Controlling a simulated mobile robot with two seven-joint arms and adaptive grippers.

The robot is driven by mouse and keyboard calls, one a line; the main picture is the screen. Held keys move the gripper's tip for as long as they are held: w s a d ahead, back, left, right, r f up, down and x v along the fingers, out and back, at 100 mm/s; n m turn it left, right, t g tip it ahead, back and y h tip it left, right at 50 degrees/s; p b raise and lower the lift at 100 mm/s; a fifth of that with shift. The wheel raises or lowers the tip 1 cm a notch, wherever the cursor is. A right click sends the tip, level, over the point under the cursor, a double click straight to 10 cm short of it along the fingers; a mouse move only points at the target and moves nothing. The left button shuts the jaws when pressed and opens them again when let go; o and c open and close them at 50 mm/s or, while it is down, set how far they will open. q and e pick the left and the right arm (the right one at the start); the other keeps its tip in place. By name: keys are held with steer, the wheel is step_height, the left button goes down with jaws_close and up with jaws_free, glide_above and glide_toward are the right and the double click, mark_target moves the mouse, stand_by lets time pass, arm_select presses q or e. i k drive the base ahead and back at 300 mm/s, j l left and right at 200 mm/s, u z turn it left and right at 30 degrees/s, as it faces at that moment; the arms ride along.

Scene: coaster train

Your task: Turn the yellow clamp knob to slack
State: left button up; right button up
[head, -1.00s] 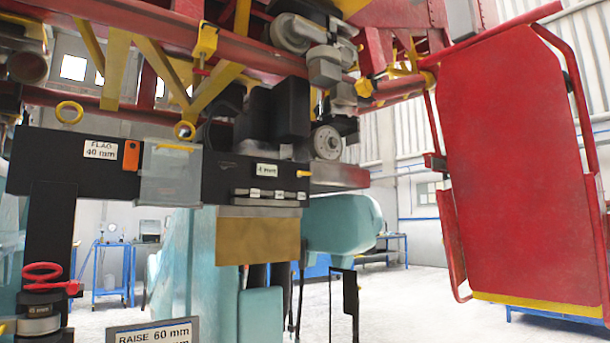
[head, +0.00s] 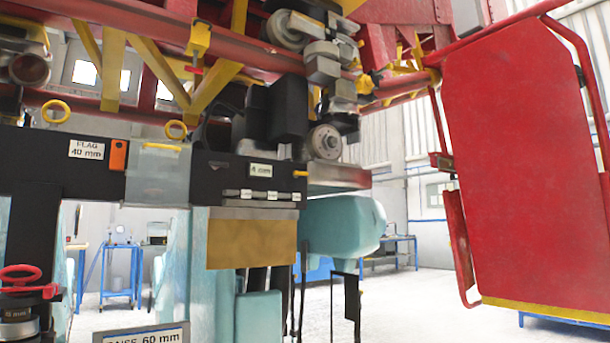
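Several yellow parts are in the head view, and I cannot tell for sure which is the clamp knob. A small yellow peg (head: 300,174) sticks out at the right end of the black beam (head: 40,180), beside a "4 mm" label (head: 260,170). A yellow block with a red tip below it (head: 198,40) sits on the red tube at the upper left. Two yellow rings stand at the beam's top edge, a left one (head: 56,111) and a right one (head: 175,130). Neither of my grippers is in view.
A red panel (head: 525,165) in a tubular frame hangs at the right. A red handwheel (head: 20,275) is at the lower left, near a "60 mm" sign (head: 142,335). Red track and yellow braces fill the top. Open floor (head: 430,300) shows at the lower right.

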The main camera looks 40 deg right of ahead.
mark_target(295, 173)
steer(key=l+u, duration=0.15)
steer(key=l, duration=1)
steer(key=k+l+u, duration=0.2)
steer(key=l, duration=0.95)
steer(key=i, duration=0.1)
